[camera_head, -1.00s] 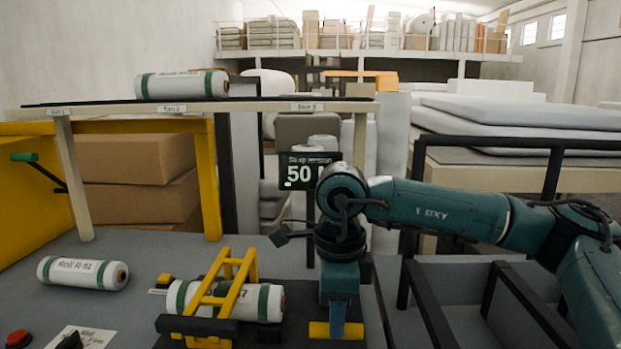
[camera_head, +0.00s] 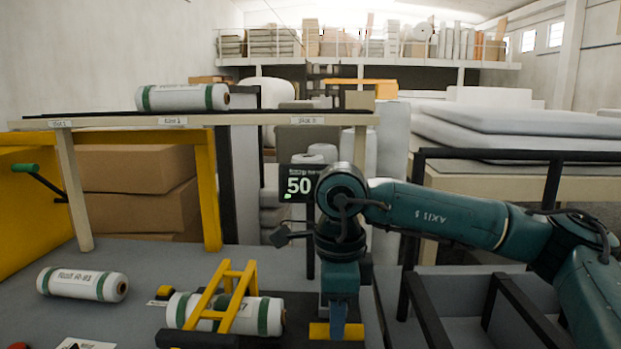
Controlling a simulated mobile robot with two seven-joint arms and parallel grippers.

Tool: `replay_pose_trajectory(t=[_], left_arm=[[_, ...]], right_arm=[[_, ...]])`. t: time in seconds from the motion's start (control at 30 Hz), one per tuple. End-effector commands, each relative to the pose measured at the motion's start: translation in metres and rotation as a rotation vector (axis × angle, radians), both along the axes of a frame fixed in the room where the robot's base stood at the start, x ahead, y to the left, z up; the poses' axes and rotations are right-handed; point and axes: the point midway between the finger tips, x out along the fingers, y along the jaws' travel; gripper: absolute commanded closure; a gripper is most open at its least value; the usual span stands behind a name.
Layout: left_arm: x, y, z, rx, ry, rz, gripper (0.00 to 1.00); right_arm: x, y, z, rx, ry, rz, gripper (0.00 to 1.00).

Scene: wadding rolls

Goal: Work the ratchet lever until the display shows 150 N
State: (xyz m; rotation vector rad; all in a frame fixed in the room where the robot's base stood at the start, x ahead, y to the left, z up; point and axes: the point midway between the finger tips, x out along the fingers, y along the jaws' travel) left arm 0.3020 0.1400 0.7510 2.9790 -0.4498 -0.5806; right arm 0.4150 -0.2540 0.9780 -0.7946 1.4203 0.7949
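My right gripper (camera_head: 338,322) points down at the front, right of the strapped roll. A short yellow bar (camera_head: 319,331) shows on both sides of its tip; I cannot tell if the fingers grip it or if it is the ratchet lever. A white roll with green bands (camera_head: 271,315) lies under a yellow frame (camera_head: 239,300) with a black bar (camera_head: 197,340) at its front. My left gripper is not in view.
Another white roll (camera_head: 82,284) lies on the grey table at left. A third (camera_head: 182,97) lies on the labelled shelf (camera_head: 240,119) above. A yellow machine with a green handle (camera_head: 25,168) stands at far left. Black frame rails (camera_head: 425,305) flank my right arm.

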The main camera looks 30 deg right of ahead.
Motion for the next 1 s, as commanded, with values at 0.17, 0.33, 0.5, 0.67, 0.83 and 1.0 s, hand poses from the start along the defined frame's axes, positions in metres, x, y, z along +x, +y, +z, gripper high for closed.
replay_pose_trajectory(t=[0.17,0.33,0.5,0.67,0.83,1.0], left_arm=[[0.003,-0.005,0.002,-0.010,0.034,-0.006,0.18],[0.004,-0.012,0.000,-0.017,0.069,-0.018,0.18],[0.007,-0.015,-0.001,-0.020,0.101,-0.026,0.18],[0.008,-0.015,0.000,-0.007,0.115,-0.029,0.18],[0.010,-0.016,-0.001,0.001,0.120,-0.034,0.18],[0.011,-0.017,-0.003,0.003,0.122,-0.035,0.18]], right_arm=[[0.004,-0.002,0.018,0.000,0.002,0.001,0.76],[0.008,-0.005,0.033,0.001,0.002,0.000,0.76],[0.012,-0.007,0.048,0.001,0.003,0.002,0.76],[0.015,-0.009,0.061,0.001,0.002,0.002,0.76],[0.018,-0.010,0.066,0.000,0.002,0.001,0.76],[0.018,-0.010,0.065,0.000,0.001,0.001,0.76]])
